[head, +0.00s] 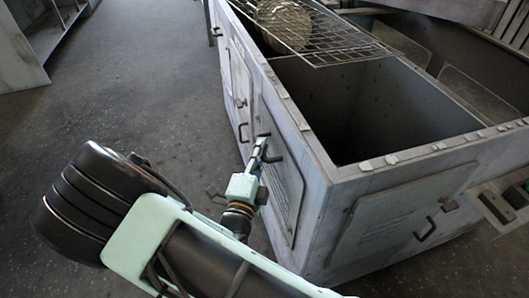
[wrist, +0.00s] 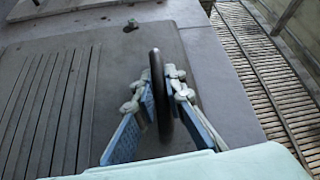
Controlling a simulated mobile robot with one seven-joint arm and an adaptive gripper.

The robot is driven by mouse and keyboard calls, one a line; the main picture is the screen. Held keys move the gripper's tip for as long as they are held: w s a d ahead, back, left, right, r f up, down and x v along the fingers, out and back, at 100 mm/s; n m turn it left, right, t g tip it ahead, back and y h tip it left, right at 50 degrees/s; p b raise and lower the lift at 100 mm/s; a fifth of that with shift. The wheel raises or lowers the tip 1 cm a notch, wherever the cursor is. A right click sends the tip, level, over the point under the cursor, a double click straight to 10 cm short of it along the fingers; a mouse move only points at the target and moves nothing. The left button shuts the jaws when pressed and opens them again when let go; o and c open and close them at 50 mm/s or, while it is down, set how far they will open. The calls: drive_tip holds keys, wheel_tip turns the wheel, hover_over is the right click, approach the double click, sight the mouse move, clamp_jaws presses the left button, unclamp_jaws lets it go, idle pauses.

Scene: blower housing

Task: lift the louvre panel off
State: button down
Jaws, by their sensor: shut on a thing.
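The louvre panel (head: 284,192) is a grey plate on the housing's long left side, upright, facing my arm. In the wrist view its slats (wrist: 48,115) fill the left, and a dark bar handle (wrist: 161,65) stands out from it. My gripper (head: 263,146) is at the panel's upper part in the head view. In the wrist view my gripper (wrist: 160,88) has one blue finger on each side of the handle and is shut on it. I cannot tell whether the panel sits flush against the housing. My gripper hides part of the handle.
The open-topped metal housing (head: 322,170) has a wire grate (head: 330,42) across its far end, with a round object (head: 284,25) there. A second louvred panel (head: 397,215) with a handle is on its right face. Clear concrete floor (head: 130,95) lies to the left.

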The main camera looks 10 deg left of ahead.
drive_tip(key=s+a+r+p, duration=0.1)
drive_tip(key=s+r+p, duration=0.5)
drive_tip(key=s, duration=0.7)
drive_tip(key=s+a+r+p, duration=0.1)
drive_tip(key=s+a, duration=0.3)
drive_tip(key=a, duration=0.3)
drive_tip(key=shift+a+r+p, duration=0.25)
drive_tip(key=shift+p, duration=0.15)
drive_tip(key=shift+r, duration=0.15)
